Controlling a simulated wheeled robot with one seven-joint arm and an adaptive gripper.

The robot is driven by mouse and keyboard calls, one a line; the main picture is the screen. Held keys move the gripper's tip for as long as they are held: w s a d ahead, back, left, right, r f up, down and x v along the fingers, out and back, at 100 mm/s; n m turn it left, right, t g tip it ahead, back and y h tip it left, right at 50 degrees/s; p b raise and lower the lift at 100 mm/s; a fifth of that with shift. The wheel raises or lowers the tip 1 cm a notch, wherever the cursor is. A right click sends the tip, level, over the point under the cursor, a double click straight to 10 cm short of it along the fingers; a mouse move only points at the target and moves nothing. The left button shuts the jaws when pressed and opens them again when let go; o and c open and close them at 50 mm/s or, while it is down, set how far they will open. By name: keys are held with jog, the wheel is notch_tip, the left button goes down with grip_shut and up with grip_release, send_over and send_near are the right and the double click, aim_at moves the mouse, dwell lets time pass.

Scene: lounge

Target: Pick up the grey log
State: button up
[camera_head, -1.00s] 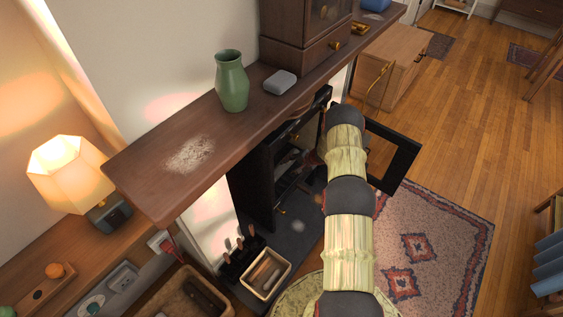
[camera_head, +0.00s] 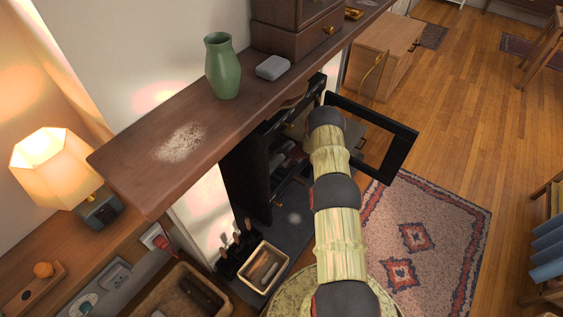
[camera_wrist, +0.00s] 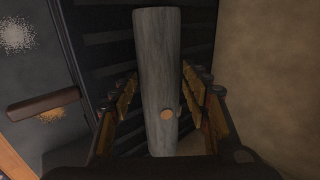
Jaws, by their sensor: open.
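The grey log (camera_wrist: 157,70) stands lengthwise down the middle of the wrist view, with a pale round knot low on its side. My gripper (camera_wrist: 157,92) is open, with one finger on each side of the log. Gaps show between the log and the fingers, more clearly on the left. The log's lower end is hidden behind the gripper body. In the head view my arm reaches into the dark fireplace, and the gripper and log cannot be made out there.
The wooden mantel (camera_head: 150,175) overhangs the fireplace. A black framed door (camera_head: 395,160) stands open to the right of my arm. Dark slats (camera_wrist: 105,60) lie behind the log, and a tan wall (camera_wrist: 270,70) is close on the right. A brown bar (camera_wrist: 43,103) lies at left.

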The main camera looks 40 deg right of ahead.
jog(key=shift+w+a+f, duration=0.1)
jog(key=shift+w+f, duration=0.2)
jog(key=shift+f, duration=0.05)
jog(key=c, duration=0.3)
jog(key=c, duration=0.8)
jog(key=shift+c, duration=0.4)
jog(key=shift+s, duration=0.2)
